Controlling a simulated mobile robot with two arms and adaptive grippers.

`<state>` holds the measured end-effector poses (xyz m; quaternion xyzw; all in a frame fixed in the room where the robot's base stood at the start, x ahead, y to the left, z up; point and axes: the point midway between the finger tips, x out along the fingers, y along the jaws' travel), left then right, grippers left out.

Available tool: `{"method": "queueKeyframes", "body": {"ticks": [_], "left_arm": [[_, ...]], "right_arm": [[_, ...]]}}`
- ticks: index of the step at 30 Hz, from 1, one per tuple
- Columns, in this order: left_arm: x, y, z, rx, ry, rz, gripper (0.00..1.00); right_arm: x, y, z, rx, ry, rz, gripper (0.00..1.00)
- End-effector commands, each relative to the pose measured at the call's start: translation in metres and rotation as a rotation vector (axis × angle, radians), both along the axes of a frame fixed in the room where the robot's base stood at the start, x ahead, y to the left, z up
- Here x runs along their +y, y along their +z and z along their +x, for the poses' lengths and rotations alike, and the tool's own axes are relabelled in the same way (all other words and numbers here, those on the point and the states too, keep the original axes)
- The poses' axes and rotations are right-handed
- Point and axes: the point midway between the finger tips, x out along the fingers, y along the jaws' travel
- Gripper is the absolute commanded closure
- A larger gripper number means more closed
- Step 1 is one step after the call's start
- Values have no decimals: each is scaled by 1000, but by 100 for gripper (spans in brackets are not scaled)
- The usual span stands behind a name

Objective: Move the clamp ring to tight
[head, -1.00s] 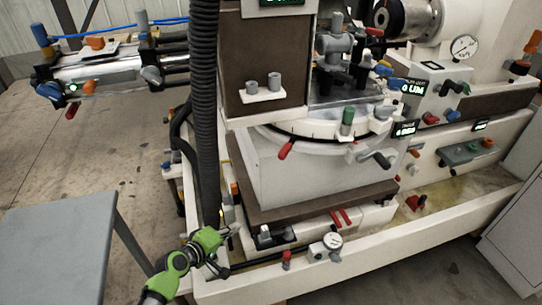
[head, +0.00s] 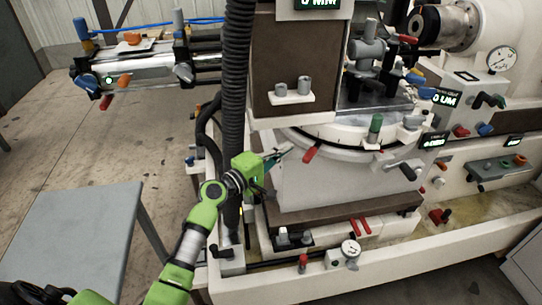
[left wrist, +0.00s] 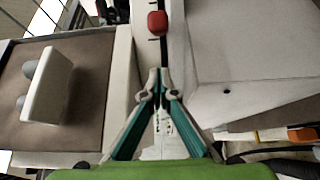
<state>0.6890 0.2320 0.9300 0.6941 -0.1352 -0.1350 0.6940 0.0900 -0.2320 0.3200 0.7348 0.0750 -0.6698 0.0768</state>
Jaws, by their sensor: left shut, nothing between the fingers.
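The red handle (head: 312,152) sticks out from the front of the pale curved ring (head: 345,154) under the round table of the machine. I take this ring with its handle for the clamp ring; no label confirms it. In the left wrist view the red handle (left wrist: 157,22) shows as a rounded knob beyond the fingertips. My left gripper (head: 284,153) is shut and empty, just left of the red handle and apart from it. In the left wrist view the left gripper (left wrist: 160,74) has its tips together, pointing toward the knob. My right gripper is not in view.
A green-topped knob (head: 375,128) and a crank handle (head: 408,171) stand right of the red handle. A thick black hose (head: 236,80) hangs left of the gripper. A grey table (head: 75,235) stands at lower left. A dial gauge (head: 350,250) sits below on the base.

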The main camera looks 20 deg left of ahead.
Motion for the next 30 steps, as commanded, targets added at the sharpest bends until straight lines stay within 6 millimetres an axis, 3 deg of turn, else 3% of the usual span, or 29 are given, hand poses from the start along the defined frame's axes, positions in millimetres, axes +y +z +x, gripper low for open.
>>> {"method": "queueKeyframes", "body": {"ticks": [3, 7, 23, 26, 30], "left_arm": [[-21, 2, -5, 2, -1, -3, 100], [-33, 1, -7, 2, 0, -1, 100], [-44, -1, -9, 3, -1, -1, 100], [-63, 0, -13, 4, -4, -3, 100], [-104, 1, -17, 4, -6, -4, 100]], "right_arm": [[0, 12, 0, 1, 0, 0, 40], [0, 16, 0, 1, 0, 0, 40], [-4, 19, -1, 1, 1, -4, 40], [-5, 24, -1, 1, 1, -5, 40], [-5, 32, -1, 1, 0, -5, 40]]}}
